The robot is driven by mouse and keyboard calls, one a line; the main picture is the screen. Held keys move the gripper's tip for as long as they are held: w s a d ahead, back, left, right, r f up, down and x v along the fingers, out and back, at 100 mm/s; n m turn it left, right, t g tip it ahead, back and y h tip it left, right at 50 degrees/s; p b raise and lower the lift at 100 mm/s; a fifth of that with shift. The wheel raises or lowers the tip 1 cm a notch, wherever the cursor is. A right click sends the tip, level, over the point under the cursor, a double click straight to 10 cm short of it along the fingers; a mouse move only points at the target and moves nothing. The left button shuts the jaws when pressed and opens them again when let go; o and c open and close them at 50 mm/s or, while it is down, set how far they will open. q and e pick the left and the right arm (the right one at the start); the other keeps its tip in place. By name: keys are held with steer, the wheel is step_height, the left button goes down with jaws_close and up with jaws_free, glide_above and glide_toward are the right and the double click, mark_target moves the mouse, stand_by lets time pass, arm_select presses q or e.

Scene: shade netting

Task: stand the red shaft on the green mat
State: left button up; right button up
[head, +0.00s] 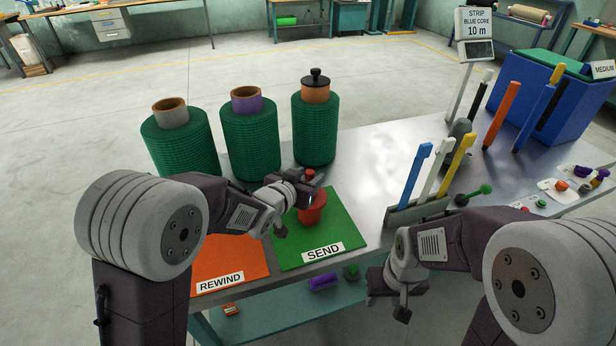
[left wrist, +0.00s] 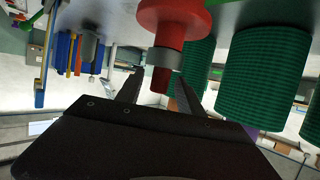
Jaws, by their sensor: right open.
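The red shaft (head: 312,212) is upright, its wide flanged end down, over the green mat (head: 345,228) marked SEND; it appears to rest on the mat. In the left wrist view the shaft (left wrist: 173,18) shows inverted, with a grey band and a narrower red tip. My left gripper (head: 308,188) is at the shaft's upper part, and its fingers (left wrist: 158,90) are apart on either side of the narrow end, with a gap visible on the left side. Part of the shaft is hidden by the gripper in the head view. My right gripper (head: 388,292) is open and empty, in front of the table edge.
An orange mat (head: 225,258) marked REWIND lies left of the green mat. Green netting rolls (head: 250,140) stand behind. A rack (head: 418,210) with blue, white and yellow tools stands to the right. A blue bin (head: 550,95) is at far right. Bare metal table lies between.

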arm_select(q)
steer(key=shift+r+p, duration=0.35)
steer(key=v, duration=1.2)
steer(key=shift+f, duration=0.3)
